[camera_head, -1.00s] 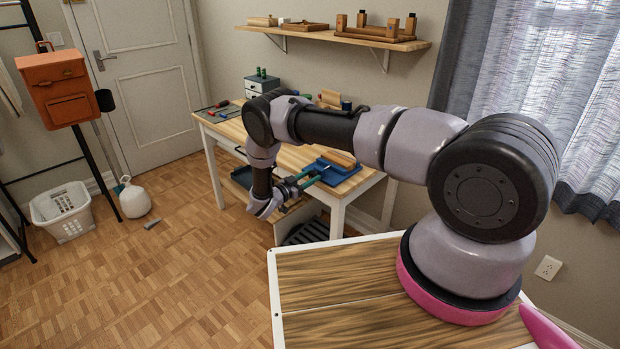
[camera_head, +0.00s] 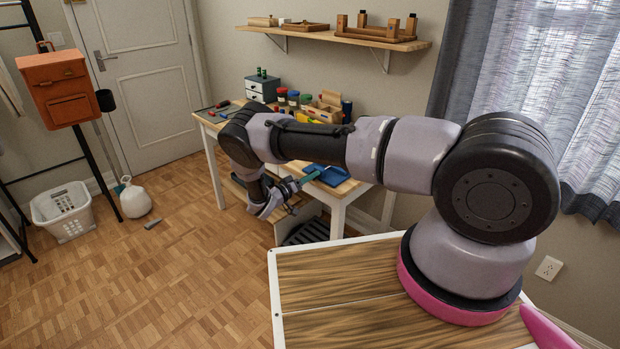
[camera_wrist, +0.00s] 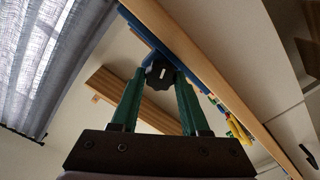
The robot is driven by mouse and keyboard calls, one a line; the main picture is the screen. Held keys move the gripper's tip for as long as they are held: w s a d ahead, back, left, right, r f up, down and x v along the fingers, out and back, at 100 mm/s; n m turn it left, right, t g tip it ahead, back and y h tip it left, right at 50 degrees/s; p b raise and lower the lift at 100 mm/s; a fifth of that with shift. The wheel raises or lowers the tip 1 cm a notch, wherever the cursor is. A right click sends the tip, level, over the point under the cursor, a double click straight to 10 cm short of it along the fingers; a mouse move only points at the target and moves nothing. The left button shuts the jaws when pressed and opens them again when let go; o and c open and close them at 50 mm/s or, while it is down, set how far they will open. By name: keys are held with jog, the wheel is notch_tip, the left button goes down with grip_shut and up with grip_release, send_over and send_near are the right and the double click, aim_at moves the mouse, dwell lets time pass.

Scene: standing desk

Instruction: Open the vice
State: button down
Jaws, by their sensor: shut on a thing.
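The blue vice (camera_head: 331,176) sits at the front right edge of the desk, partly hidden by my arm in the head view. In the wrist view its blue body (camera_wrist: 150,40) shows along the wooden desk edge, with a dark lobed knob (camera_wrist: 160,77) on the near side. My gripper (camera_wrist: 160,74) has two green fingers, one on each side of this knob, and is shut on it. In the head view my gripper (camera_head: 312,177) reaches the vice from the front. The vice's jaw gap cannot be made out.
The desk (camera_head: 213,124) carries several coloured jars (camera_head: 293,98), a wooden tool caddy (camera_head: 325,107) and a small drawer box (camera_head: 262,88) behind my arm. A wall shelf (camera_head: 335,35) is above.

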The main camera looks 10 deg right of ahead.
jog(key=shift+a+n, duration=0.1)
jog(key=shift+n, duration=0.3)
jog(key=shift+c, duration=2)
grip_release()
